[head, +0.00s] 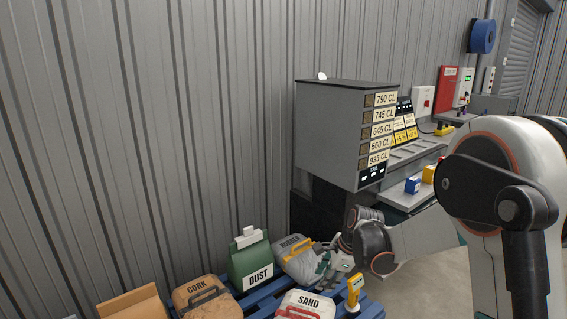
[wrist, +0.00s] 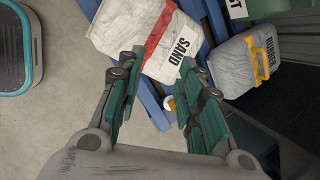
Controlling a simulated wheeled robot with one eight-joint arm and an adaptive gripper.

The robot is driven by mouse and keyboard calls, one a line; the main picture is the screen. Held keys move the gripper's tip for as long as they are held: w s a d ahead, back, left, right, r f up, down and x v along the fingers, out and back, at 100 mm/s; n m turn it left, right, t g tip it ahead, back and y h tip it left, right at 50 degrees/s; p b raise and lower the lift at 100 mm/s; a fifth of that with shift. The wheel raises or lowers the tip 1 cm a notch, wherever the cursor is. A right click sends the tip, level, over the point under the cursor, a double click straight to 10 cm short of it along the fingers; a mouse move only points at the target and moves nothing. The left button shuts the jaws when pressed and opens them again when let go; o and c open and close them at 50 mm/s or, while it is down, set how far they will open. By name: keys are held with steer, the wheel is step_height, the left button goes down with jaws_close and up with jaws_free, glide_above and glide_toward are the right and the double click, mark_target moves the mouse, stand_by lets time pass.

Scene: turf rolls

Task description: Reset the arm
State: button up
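My arm reaches down from the right in the head view, over the end of a blue pallet (head: 262,299). My gripper (head: 328,270) is low beside the bags and partly merges with the grey bag behind it. In the wrist view my gripper (wrist: 158,72) has its two teal-padded fingers spread apart with nothing between them. The white SAND bag (wrist: 150,32) with a red band lies beyond the fingertips. I cannot tell the exact gap to it. The SAND bag also shows at the bottom of the head view (head: 303,304).
A CORK bag (head: 205,297), a green DUST bag (head: 250,262) and a grey bag with a yellow handle (head: 293,252) sit on the pallet. A yellow-topped tool (head: 354,290) stands at its edge. A grey price cabinet (head: 335,130) and workbench stand behind. A teal-rimmed object (wrist: 14,50) is on the floor.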

steer(key=s+d+r+n+t+h, duration=0.2)
steer(key=s+d+r+n, duration=0.2)
steer(key=s+r+n, duration=0.8)
steer(key=s+d+r+n+t, duration=0.1)
steer(key=s+r+n, duration=0.1)
steer(key=s, duration=0.7)
steer(key=s+d+r+n+t+h, duration=0.1)
steer(key=s+n, duration=0.3)
steer(key=s, duration=0.5)
steer(key=shift+d+r+h, duration=0.3)
steer(key=shift+d+r, duration=0.25)
steer(key=shift+r, duration=0.25)
